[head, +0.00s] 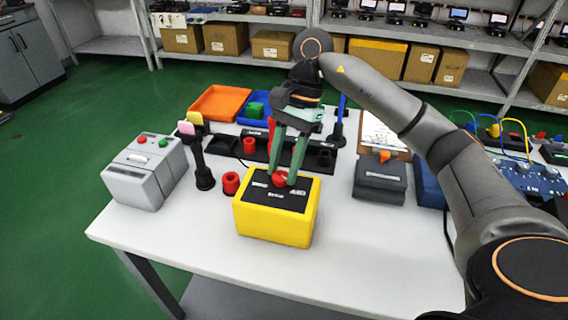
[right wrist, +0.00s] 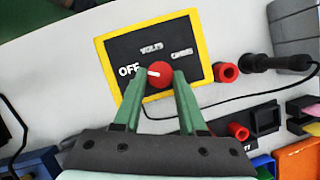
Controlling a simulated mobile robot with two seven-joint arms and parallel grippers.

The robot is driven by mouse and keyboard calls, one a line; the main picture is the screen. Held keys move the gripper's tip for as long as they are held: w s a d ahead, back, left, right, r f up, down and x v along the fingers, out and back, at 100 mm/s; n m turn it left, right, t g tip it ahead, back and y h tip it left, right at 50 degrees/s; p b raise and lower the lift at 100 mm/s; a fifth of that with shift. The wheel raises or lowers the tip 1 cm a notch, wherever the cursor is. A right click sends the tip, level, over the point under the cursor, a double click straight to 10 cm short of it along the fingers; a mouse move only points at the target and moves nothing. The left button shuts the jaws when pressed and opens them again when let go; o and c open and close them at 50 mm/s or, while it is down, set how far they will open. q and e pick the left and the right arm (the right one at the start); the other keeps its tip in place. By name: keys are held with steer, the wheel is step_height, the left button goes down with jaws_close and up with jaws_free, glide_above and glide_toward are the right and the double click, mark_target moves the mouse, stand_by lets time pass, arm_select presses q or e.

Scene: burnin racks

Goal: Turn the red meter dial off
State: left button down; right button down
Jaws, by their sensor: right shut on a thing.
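The yellow meter box (head: 274,220) stands on the white table, with a dark top plate. Its red dial (head: 279,180) sits in the middle of the plate. In the right wrist view the red dial (right wrist: 160,77) has a white pointer mark on its left side, facing the OFF label (right wrist: 128,70). VOLTS and OHMS labels (right wrist: 166,50) lie above the dial in that view. My right gripper (right wrist: 158,82) comes down from above with its green fingers on both sides of the dial, shut on it. My left gripper is not in view.
A grey box with red and green buttons (head: 146,172) stands to the left. A red socket (head: 231,183) and a black stand (head: 203,166) are just left of the meter. A dark grey box (head: 380,182) stands to the right. The table's front is clear.

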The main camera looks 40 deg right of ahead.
steer(key=shift+c, duration=2.3)
jaws_free()
steer(key=shift+r, duration=0.15)
arm_select(q)
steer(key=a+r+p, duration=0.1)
steer(key=p, duration=0.1)
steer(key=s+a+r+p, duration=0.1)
steer(key=shift+p, duration=0.4)
arm_select(e)
steer(key=v, duration=1.2)
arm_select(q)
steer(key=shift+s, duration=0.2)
